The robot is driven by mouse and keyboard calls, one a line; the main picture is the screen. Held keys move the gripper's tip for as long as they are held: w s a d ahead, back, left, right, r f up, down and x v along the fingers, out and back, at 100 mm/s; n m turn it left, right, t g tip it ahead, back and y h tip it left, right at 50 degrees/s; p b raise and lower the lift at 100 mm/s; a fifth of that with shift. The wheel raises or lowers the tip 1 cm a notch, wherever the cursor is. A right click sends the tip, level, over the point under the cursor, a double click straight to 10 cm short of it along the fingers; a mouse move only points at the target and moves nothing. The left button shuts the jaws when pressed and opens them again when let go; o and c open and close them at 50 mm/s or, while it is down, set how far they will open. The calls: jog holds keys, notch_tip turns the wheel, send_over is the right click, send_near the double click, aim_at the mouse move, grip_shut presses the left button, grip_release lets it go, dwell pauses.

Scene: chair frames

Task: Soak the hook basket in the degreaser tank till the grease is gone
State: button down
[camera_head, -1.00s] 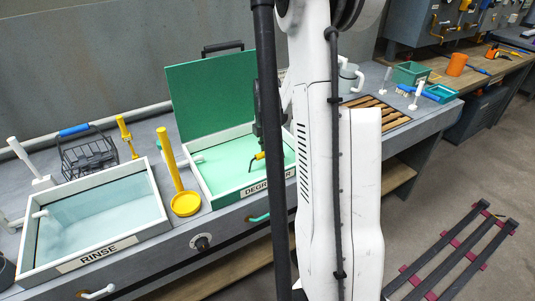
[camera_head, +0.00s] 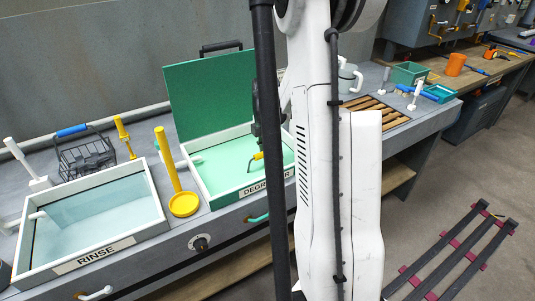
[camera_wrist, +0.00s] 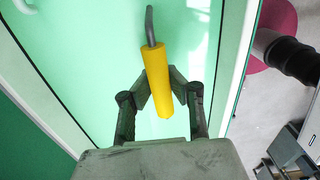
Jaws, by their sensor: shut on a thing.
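The degreaser tank (camera_head: 224,200) stands open in the head view, its green lid (camera_head: 208,95) raised behind it and pale green liquid (camera_head: 215,168) inside. My gripper (camera_wrist: 172,92) is over this tank, shut on a yellow handle (camera_wrist: 150,62) with a bent grey rod (camera_wrist: 149,25). The yellow handle also shows small in the head view (camera_head: 256,156), beside my arm. No basket is visible below the handle, and I cannot tell what the rod joins. A dark wire basket (camera_head: 85,152) with a blue grip and dark contents stands behind the rinse tank (camera_head: 150,236).
A yellow dish with an upright handle (camera_head: 184,205) stands between the tanks. A yellow tool (camera_head: 124,135) and a white tool (camera_head: 38,182) stand near the wire basket. A wooden slatted rack (camera_head: 375,110) lies right of my arm.

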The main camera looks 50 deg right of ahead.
jog(key=shift+d, duration=0.25)
jog(key=shift+s+d, duration=0.15)
jog(key=shift+d, duration=0.1)
jog(key=shift+a, duration=0.15)
dwell(0.3)
jog(key=shift+w+a+b, duration=0.2)
jog(key=shift+a+b, duration=0.1)
jog(key=shift+b, duration=0.05)
jog(key=shift+d, duration=0.15)
